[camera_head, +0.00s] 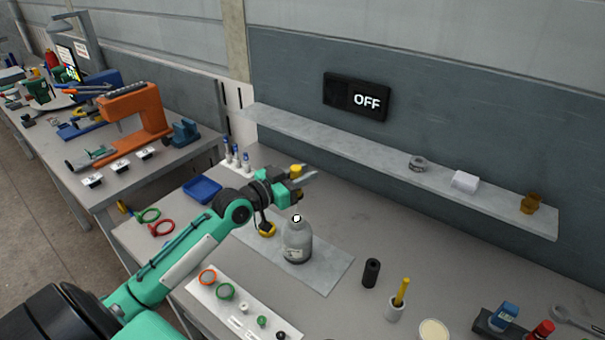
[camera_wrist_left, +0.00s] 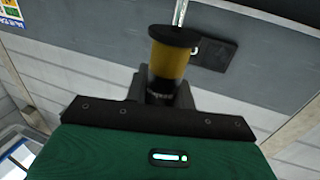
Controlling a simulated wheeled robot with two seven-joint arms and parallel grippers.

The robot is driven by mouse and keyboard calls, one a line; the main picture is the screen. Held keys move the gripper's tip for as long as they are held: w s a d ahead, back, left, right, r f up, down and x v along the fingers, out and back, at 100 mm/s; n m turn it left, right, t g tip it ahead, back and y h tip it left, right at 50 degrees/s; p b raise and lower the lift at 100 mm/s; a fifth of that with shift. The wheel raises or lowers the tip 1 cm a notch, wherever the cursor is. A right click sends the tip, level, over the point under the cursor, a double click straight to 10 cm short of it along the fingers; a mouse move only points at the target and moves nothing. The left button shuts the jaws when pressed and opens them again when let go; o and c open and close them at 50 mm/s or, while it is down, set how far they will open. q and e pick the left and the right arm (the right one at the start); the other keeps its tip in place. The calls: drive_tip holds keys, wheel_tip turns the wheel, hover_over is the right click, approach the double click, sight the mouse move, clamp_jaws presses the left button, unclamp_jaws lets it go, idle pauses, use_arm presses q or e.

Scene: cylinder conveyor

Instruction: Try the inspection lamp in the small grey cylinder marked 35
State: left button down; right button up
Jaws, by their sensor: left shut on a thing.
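My left gripper (camera_head: 300,174) is shut on a yellow cylindrical thing with a black end (camera_wrist_left: 172,62), which looks like the inspection lamp. The lamp's yellow body also shows between the fingers in the head view (camera_head: 296,170). It is held in the air above and behind the small grey cylinder (camera_head: 297,245), apart from it. The grey cylinder stands upright on a pale mat (camera_head: 325,276), with a small white top at its neck. Its mark is too small to read. My right gripper is not in view.
A wall display (camera_head: 355,97) reads OFF. A shelf (camera_head: 390,155) runs along the wall. A yellow-black round thing (camera_head: 267,230) is left of the cylinder; a black cylinder (camera_head: 371,272) and a white cup (camera_head: 395,309) stand to its right. A blue tray (camera_head: 202,189) lies left.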

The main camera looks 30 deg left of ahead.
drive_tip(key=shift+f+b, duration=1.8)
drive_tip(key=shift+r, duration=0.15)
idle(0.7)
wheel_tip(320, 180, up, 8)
drive_tip(key=p, duration=0.8)
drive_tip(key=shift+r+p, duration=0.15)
drive_tip(key=shift+p, duration=0.15)
idle(1.5)
